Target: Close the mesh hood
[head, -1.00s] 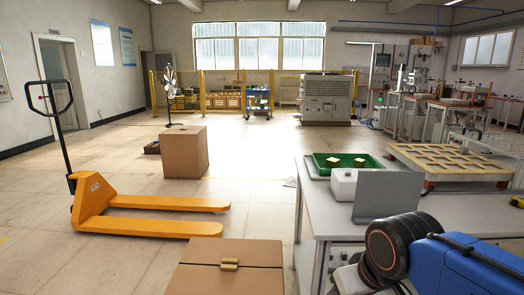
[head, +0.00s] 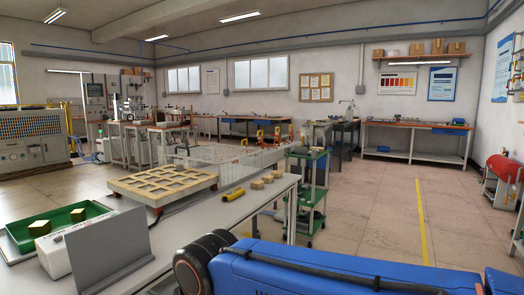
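A pale wire-mesh panel or cage (head: 235,158) shows in the head view, just beyond the near table and behind the wooden grid pallet. It may be the mesh hood; its thin wires make it hard to tell whether it is open or shut. My own blue arm with a black round joint crosses the bottom of the view. My gripper is out of the picture, so its state does not show.
A green cart (head: 307,190) stands beyond. Floor at right (head: 375,210) is open.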

